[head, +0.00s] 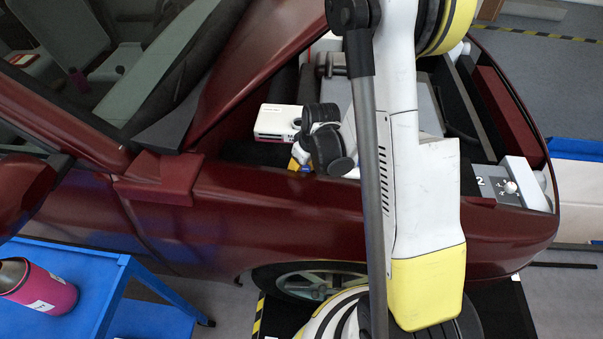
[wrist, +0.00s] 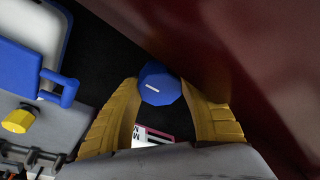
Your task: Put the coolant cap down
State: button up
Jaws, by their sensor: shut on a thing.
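My gripper (wrist: 160,92) shows in the wrist view with its two yellow fingers closed around a blue faceted cap (wrist: 160,84), which has a small white mark on top. I take this to be the coolant cap. In the head view my gripper (head: 299,156) is over the near edge of the engine bay, beside the dark red fender (head: 300,205). A small spot of blue shows below the fingers there. Most of the bay under the gripper is hidden by my arm.
A white box (head: 278,122) sits in the bay just behind my gripper. The wrist view shows a blue part (wrist: 58,90) and a yellow knob (wrist: 18,120) at left, and dark red bodywork (wrist: 245,45) close at right. A blue cart (head: 105,285) holds a pink container (head: 45,290).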

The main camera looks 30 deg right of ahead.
jog(key=shift+f, duration=0.1)
jog(key=o, duration=1.3)
jog(key=a+p+v, duration=0.1)
jog(key=p+v, duration=0.4)
jog(key=v, duration=0.7)
jog(key=s+a+r+m+t, duration=0.1)
jog(key=s+a+r, duration=0.2)
jog(key=r, duration=0.3)
jog(key=s+a+r+m+t, duration=0.1)
jog(key=s+a+r+t, duration=0.1)
jog(key=s+r, duration=0.3)
jog(key=s+a+r+m+t, duration=0.1)
jog(key=s+a+r, duration=0.3)
jog(key=r, duration=0.3)
jog(key=shift+s+a+r+h, duration=0.25)
jog(key=shift+s+r+h, duration=0.05)
jog(key=shift+s+h, duration=0.1)
